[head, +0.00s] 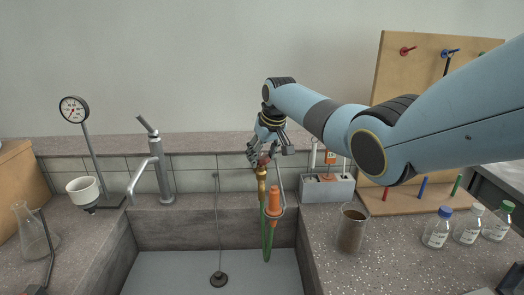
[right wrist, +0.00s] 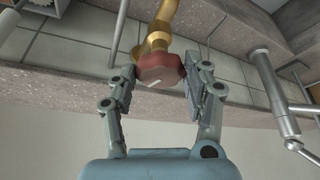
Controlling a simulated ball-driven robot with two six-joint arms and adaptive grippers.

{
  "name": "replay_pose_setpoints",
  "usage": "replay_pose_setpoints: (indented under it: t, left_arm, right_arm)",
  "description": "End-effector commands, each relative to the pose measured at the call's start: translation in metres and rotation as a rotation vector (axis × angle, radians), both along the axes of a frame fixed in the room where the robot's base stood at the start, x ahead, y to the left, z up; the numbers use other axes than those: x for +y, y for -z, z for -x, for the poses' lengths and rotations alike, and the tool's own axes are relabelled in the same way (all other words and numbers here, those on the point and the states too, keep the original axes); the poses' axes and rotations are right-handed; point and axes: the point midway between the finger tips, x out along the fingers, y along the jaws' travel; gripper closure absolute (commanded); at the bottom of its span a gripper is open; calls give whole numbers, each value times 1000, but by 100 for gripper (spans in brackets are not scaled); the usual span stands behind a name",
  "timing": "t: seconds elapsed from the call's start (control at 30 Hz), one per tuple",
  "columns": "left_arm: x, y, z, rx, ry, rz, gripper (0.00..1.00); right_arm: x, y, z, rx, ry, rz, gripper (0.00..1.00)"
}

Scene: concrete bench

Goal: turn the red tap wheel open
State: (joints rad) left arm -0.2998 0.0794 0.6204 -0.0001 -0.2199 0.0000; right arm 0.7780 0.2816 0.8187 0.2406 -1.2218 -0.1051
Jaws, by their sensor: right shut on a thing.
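The red tap wheel (right wrist: 160,70) sits on a brass tap in the right wrist view, with a pale mark on its face. In the head view the brass tap (head: 261,182) stands over the sink, and its wheel (head: 263,160) is mostly hidden by my gripper. My right gripper (right wrist: 163,84) has one finger on each side of the wheel and is shut on it. It also shows in the head view (head: 266,155) at the top of the tap. My left gripper is not in view.
An orange nozzle (head: 274,200) and a green hose (head: 267,240) hang by the brass tap. A beaker (head: 351,230) and bottles (head: 437,230) stand on the right bench. The sink floor (head: 170,275) is mostly clear.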

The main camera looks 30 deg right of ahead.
Motion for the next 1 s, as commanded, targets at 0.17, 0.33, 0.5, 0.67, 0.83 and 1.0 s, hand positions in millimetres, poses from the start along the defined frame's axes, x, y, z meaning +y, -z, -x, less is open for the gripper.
replay_pose_setpoints:
  t: [0.17,0.33,0.5,0.67,0.83,1.0]
  left_arm:
    - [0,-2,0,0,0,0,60]
    - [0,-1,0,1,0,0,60]
    - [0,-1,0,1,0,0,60]
    - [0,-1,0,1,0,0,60]
    - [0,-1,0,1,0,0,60]
    - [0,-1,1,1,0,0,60]
  right_arm:
    - [-1,-1,-1,-2,-103,0,83]
    - [-2,-1,-1,-3,-169,0,83]
    - [-2,0,-1,-2,-203,2,83]
    - [-2,0,-1,-2,-210,2,83]
    - [-2,0,-1,-2,-209,1,83]
    - [-2,0,-1,-2,-209,1,39]
